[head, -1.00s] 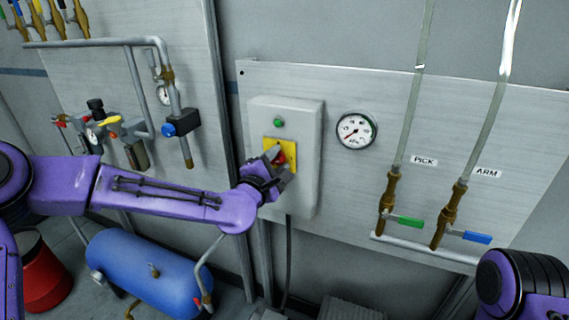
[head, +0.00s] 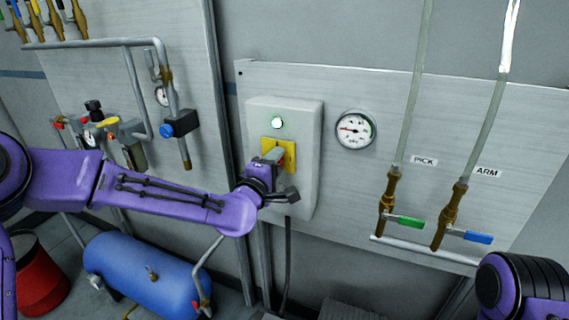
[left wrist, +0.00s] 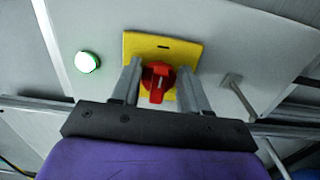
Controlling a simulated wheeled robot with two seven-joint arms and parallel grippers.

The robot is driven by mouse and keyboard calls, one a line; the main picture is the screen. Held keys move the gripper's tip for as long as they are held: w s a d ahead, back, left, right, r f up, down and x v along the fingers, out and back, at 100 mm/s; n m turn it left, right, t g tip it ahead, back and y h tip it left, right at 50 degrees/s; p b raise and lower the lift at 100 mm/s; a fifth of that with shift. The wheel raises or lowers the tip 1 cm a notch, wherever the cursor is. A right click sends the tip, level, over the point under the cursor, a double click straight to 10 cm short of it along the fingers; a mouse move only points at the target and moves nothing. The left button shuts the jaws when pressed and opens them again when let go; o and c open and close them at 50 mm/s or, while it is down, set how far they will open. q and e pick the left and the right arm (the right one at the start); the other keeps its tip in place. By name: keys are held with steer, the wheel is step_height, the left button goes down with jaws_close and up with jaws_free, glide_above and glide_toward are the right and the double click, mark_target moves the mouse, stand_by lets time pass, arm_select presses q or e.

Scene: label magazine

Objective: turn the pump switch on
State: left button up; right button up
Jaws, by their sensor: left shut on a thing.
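The pump switch (left wrist: 158,82) is a red rotary knob on a yellow plate (head: 290,160), on the front of a light grey box (head: 302,190). My left gripper (head: 277,160) is at the knob. In the left wrist view its two fingers (left wrist: 159,86) stand on either side of the knob, shut on it. The knob's handle points down in that view. In the head view the gripper hides most of the knob. A round lamp (head: 277,122) above the plate glows pale green; it also glows in the left wrist view (left wrist: 87,62). My right gripper is not in view.
A round gauge (head: 355,129) is right of the box, its needle pointing left. Two clear tubes with a green-handled valve (head: 408,221) and a blue-handled valve (head: 476,237) hang further right. A blue tank (head: 150,275) and a red bin (head: 42,275) stand below left.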

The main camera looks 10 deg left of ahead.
arm_select(q)
steer(key=shift+r, duration=0.1)
steer(key=o, duration=0.9)
steer(key=shift+o, duration=0.8)
steer(key=shift+d, duration=0.15)
steer(key=shift+s, duration=0.1)
steer(key=s+a+b, duration=0.1)
steer(key=s+b, duration=0.1)
steer(key=s, duration=0.8)
steer(key=shift+s+a, duration=0.15)
steer(key=shift+a, duration=0.15)
